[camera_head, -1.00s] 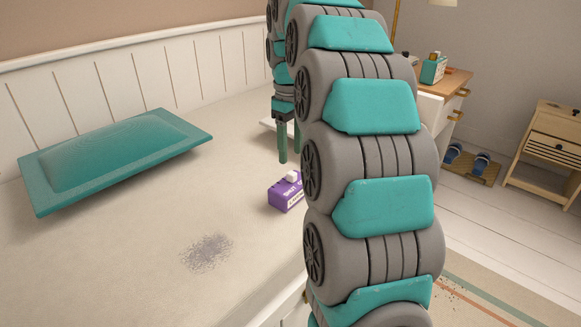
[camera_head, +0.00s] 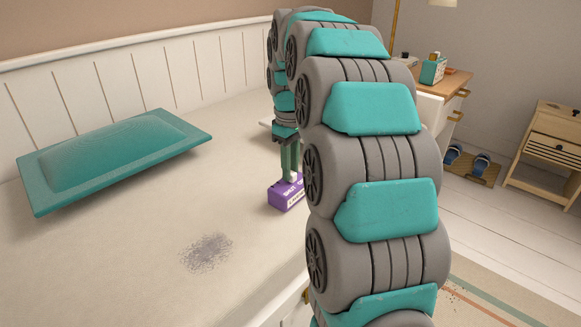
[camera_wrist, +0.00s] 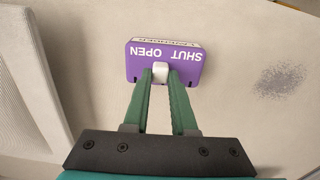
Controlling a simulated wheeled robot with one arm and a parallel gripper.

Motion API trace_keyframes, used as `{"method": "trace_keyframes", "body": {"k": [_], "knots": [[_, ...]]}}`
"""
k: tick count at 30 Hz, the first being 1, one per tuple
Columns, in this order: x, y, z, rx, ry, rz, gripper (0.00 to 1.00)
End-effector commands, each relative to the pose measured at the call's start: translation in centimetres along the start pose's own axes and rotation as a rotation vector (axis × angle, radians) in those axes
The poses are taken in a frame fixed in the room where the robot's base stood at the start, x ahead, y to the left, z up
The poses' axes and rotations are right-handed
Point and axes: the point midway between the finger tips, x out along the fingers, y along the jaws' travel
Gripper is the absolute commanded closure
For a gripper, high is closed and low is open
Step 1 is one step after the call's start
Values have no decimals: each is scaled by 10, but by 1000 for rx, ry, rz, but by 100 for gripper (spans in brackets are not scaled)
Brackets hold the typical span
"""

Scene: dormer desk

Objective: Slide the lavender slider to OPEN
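The lavender slider is a purple box (camera_head: 281,198) on the pale bed-like surface. It also shows in the wrist view (camera_wrist: 192,76), where its words read upside down, OPEN on the left and SHUT on the right. Its white knob (camera_wrist: 160,72) is near the middle, between the two words. My gripper (camera_wrist: 160,76) has its two green fingers on either side of the knob, with no clear gap to it. In the head view my gripper (camera_head: 290,178) points down onto the box, and my arm hides the box's right part.
A teal cushion (camera_head: 115,160) lies to the left on the pale surface. A grey speckled patch (camera_head: 207,252) is in front of it. A wooden desk (camera_head: 455,83) and a small nightstand (camera_head: 550,150) stand at the right.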

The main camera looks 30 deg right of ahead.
Motion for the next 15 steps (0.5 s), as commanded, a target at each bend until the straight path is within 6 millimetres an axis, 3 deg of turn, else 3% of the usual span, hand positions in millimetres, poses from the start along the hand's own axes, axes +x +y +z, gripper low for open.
{"method": "trace_keyframes", "body": {"k": [6,15], "knots": [[0,0,0,0,0,0,100],[0,0,0,0,0,0,100]]}}
